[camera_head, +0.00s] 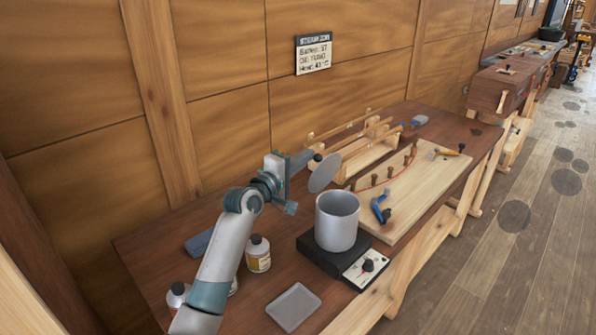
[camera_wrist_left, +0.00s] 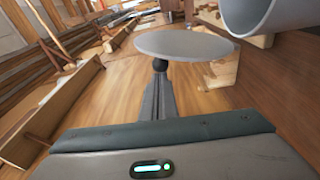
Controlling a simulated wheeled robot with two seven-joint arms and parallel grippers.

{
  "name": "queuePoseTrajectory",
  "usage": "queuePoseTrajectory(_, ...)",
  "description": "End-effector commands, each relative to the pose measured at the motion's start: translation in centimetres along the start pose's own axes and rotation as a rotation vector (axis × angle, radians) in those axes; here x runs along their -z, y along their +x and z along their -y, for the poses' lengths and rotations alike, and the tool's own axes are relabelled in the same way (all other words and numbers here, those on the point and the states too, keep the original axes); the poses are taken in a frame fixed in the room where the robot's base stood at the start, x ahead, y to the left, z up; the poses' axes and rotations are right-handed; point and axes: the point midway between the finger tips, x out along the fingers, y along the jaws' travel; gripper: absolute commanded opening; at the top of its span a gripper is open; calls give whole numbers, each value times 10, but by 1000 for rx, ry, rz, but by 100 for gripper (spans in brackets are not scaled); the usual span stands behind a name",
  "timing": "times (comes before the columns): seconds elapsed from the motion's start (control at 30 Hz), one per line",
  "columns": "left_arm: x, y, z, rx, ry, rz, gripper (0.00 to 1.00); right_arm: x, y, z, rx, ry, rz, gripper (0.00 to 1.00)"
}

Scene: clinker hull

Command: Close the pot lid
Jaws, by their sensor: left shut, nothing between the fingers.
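The silver pot (camera_head: 337,221) stands upright on a black hotplate (camera_head: 322,258), and its mouth is open. The grey round lid (camera_head: 325,173) is tilted steeply above and behind the pot's left rim, off the mouth. In the left wrist view the lid (camera_wrist_left: 188,44) shows with its dark round knob (camera_wrist_left: 160,65), and the pot (camera_wrist_left: 268,14) is at the upper right. My left gripper (camera_head: 309,157) is shut, its tips at or just short of the knob; I cannot tell if they touch. The fingers also show in the wrist view (camera_wrist_left: 158,88). My right gripper is out of view.
A control panel with a knob (camera_head: 366,269) adjoins the hotplate. A wooden board with pegs and a blue tool (camera_head: 381,209) lies right of the pot. Wooden rails (camera_head: 352,150) stand behind.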

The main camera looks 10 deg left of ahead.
Motion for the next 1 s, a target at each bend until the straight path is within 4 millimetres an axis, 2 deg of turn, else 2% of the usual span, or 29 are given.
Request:
queuePoseTrajectory(0.13, -13, 0, -5, -25, 137, 0, 0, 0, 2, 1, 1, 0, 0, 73)
queuePoseTrajectory(0.33, -34, -4, -8, -57, 326, 1, 0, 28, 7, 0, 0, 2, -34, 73)
queuePoseTrajectory(0.43, -44, -6, -7, -73, 420, 1, 0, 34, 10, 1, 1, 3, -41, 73)
queuePoseTrajectory(0.57, -58, -8, -5, -94, 541, 1, 0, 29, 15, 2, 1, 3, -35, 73)
queuePoseTrajectory(0.8, -82, -12, 2, -133, 766, 1, 0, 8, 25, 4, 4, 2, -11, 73)
queuePoseTrajectory(1.0, -100, -16, 12, -165, 954, 1, 0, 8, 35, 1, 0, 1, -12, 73)
